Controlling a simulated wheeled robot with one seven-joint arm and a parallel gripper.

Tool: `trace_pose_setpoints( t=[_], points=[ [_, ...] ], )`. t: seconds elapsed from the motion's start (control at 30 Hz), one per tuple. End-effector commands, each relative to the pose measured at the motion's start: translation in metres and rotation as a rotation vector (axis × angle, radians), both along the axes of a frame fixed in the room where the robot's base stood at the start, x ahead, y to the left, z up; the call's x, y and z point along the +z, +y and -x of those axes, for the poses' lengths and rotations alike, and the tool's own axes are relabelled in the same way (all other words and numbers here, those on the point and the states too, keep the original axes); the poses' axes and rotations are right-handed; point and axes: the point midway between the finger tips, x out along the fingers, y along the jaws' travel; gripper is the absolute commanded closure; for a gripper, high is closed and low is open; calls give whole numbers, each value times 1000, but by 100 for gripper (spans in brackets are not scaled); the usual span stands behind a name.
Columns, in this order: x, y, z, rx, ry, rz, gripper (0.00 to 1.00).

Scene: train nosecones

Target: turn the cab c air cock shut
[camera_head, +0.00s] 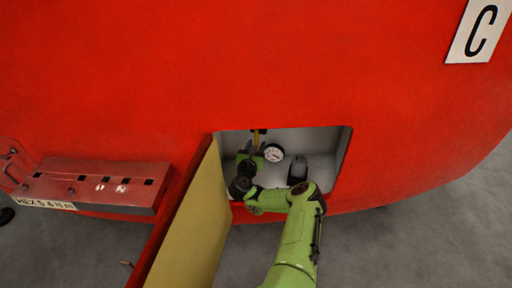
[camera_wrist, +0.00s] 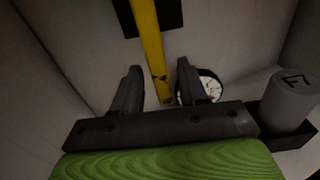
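The air cock's yellow handle (camera_head: 256,136) shows inside the open recess of the red cab marked C. In the wrist view the handle (camera_wrist: 146,40) runs down from a dark block at the top. My gripper (camera_wrist: 159,66) is open, with one dark finger on each side of the handle and a visible gap to each. In the head view my gripper (camera_head: 253,152) reaches into the left part of the recess and hides the lower part of the handle. Whether the handle lies at finger depth is hard to tell.
A round white gauge (camera_head: 273,153) sits right of the handle, close to the right finger in the wrist view (camera_wrist: 209,84). A grey cylinder (camera_wrist: 287,100) stands farther right. The yellowish hatch door (camera_head: 192,225) hangs open at left. A red step box (camera_head: 95,184) is farther left.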

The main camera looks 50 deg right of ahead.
Motion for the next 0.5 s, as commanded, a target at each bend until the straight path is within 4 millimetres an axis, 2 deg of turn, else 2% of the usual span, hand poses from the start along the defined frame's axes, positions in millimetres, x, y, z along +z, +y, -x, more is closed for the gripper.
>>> trace_pose_setpoints(
  t=[0.23, 0.5],
  points=[
    [1, 1, 0, 1, 2, 4, 57],
    [2, 24, 8, 6, 5, 9, 57]
  ],
)
